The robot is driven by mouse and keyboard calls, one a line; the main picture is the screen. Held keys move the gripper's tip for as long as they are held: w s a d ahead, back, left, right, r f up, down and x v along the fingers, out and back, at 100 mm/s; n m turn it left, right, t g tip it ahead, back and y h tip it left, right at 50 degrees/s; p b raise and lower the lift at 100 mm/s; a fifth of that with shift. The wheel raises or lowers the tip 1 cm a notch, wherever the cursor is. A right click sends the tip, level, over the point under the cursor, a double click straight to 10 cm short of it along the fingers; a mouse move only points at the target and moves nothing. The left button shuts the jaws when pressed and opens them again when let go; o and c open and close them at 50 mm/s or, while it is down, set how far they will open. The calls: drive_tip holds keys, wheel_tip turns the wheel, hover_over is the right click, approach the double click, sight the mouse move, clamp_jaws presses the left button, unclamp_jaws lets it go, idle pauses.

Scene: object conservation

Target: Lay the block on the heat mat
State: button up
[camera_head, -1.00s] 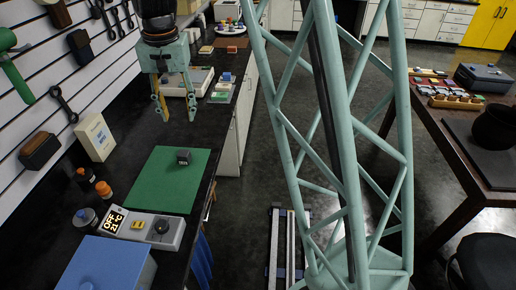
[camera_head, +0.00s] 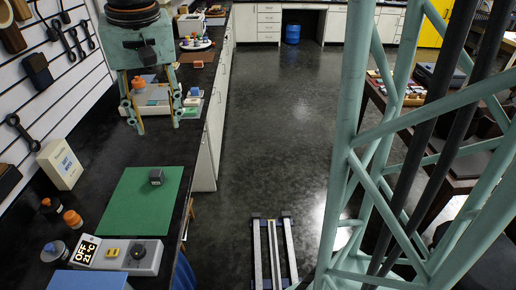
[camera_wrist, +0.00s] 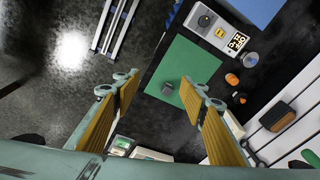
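The block, a small dark grey cube (camera_head: 156,177), rests on the upper right part of a flat green mat (camera_head: 135,215) on the dark bench. The block also shows in the wrist view (camera_wrist: 167,88), on the mat (camera_wrist: 189,62) near its edge. I take the green mat as the heat mat. My gripper (camera_head: 158,129) points down above the bench, apart from the block. Its two yellow-padded fingers are spread and empty; in the wrist view the block appears between the fingertips (camera_wrist: 160,84), farther below.
A control box (camera_head: 126,255) reading OFF 21 °C stands at the mat's near edge, beside a blue box (camera_head: 85,281). Orange-capped bottles (camera_head: 73,219) and a white box (camera_head: 60,164) stand to the left by the tool wall. Small items lie farther back.

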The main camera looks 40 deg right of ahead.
drive_tip(key=s+r+n+t, duration=0.1)
drive_tip(key=s+r+n, duration=0.1)
drive_tip(key=s, duration=1.2)
drive_tip(key=s+r+n, duration=0.2)
drive_tip(key=s, duration=1.2)
drive_tip(key=shift+s+r+t, duration=0.2)
drive_tip(key=shift+t, duration=0.2)
drive_tip(key=shift+w+a+r, duration=0.1)
drive_tip(key=shift+r, duration=0.05)
drive_tip(key=shift+a, duration=0.1)
